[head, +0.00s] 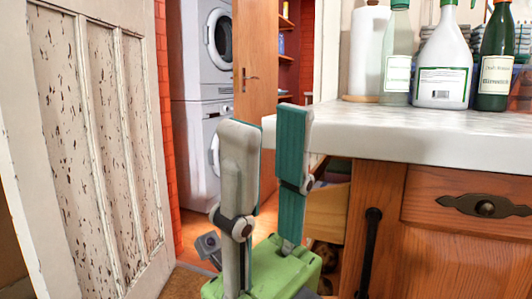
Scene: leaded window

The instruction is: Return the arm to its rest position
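My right gripper (267,118) stands in the lower middle of the head view, with its two grey and teal fingers pointing up from a green base. The fingers are apart and nothing shows between them, so it is open and empty. It is just left of the white countertop's left end, in front of the doorway; I cannot tell whether it touches the counter. The rest of my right arm is out of frame below. My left gripper is not in view.
The countertop (400,135) tops a wooden cabinet (450,250) with dark handles. On it stand a paper towel roll (368,50) and several bottles, including a white one (443,60). A worn white door (90,130) is at left. Beyond are stacked white machines (203,60) and a wooden door (255,60).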

